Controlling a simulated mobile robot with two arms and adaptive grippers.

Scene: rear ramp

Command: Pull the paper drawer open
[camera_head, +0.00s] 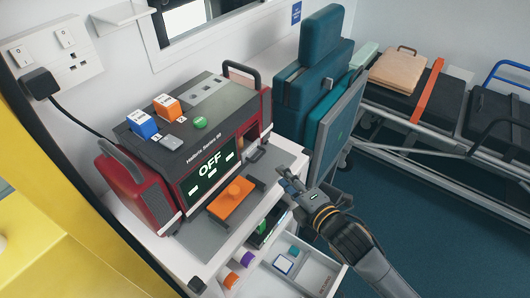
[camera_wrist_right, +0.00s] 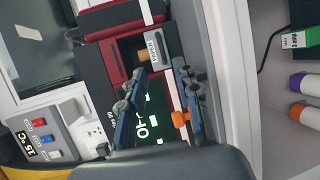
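The red and black machine (camera_head: 195,135) stands on a white cabinet, its dark screen reading OFF. At the right end of its front is an opening with a grey paper drawer front (camera_head: 257,154). In the right wrist view the drawer front (camera_wrist_right: 154,50) carries a paper label, beside something tan. I cannot tell how far out the drawer sits. My right gripper (camera_head: 287,184) is in front of the machine, to the right of and below the drawer front, apart from it. In the right wrist view its two fingers (camera_wrist_right: 160,95) are spread with nothing held. My left gripper is not in view.
An orange block (camera_head: 232,194) is on a grey plate before the screen. An open white cabinet drawer (camera_head: 312,268) lies below, with several small items. Teal bags (camera_head: 310,75) stand right of the machine. A stretcher (camera_head: 440,100) is at the back right; blue floor is clear.

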